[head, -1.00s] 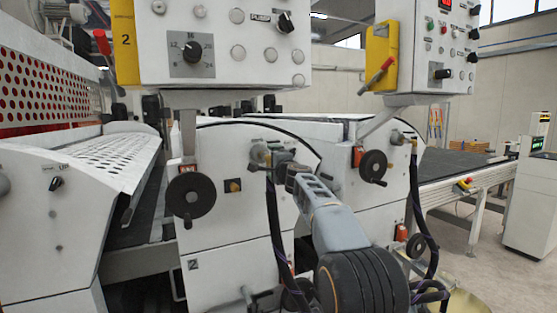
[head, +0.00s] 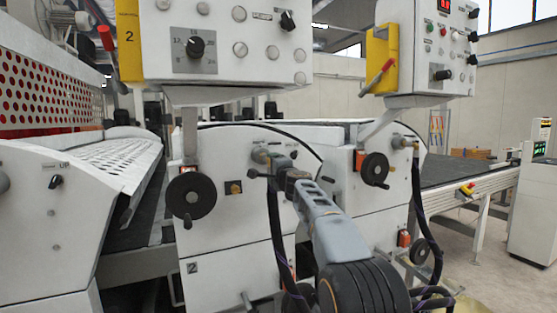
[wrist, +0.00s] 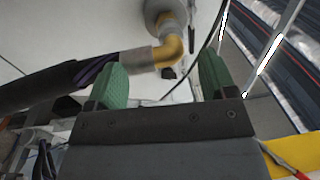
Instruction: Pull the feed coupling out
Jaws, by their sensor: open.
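The feed coupling (wrist: 137,62) is a grey collar at the end of a black hose, against a brass elbow (wrist: 172,50) on a round grey port of the white machine. In the wrist view my gripper (wrist: 162,75) is open, with green pads either side of the collar and elbow. The left pad overlaps the hose end of the collar; I cannot tell whether it touches. In the head view my gripper (head: 277,174) is at the port (head: 260,155) on the nearer unit and hides most of the coupling. The black hose (head: 274,225) hangs below.
A black handwheel (head: 191,195) is left of the gripper, and another handwheel (head: 375,169) is to the right. A second hose (head: 418,200) hangs from the right unit. Control panels (head: 225,45) overhang above. Open floor (head: 495,245) lies at the right.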

